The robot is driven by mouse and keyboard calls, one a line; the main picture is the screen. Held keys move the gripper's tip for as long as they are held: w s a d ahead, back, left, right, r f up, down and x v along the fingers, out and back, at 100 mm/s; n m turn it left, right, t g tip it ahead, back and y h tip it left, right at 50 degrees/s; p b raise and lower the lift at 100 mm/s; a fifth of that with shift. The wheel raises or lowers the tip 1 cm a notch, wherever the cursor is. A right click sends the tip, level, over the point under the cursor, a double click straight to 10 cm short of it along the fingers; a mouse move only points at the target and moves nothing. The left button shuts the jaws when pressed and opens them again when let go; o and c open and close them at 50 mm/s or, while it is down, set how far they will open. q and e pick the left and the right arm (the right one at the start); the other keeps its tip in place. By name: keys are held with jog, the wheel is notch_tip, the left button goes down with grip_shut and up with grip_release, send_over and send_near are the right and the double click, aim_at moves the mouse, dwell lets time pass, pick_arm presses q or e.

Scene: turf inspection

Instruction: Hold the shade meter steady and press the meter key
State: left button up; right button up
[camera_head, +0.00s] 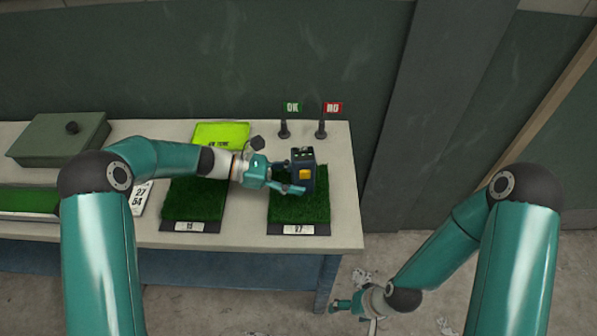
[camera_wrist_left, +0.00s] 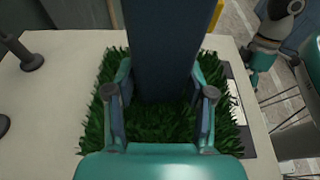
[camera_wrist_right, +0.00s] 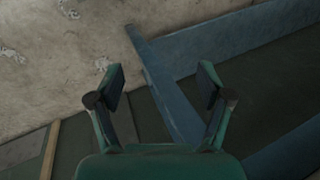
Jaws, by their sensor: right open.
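The shade meter (camera_head: 303,170), a dark blue box with a yellow meter key (camera_head: 306,174) on its front face, stands upright on the right turf sample (camera_head: 285,214). My left gripper (camera_head: 287,177) reaches it from the left. In the left wrist view, the meter (camera_wrist_left: 160,45) fills the space between my left gripper's fingers (camera_wrist_left: 160,75), which lie at its two sides and appear shut on it. My right gripper (camera_head: 357,307) is low at the right, below table height and away from the meter. In the right wrist view it (camera_wrist_right: 160,85) is open and empty.
Green OK (camera_head: 291,108) and red NG (camera_head: 332,108) flags stand behind the meter. A second turf sample (camera_head: 190,205), a yellow-green card (camera_head: 222,133) and a green case (camera_head: 60,140) lie leftward. The table's right edge is near the meter; open floor lies beyond.

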grip_shut()
dwell(0.4)
dwell(1.2)
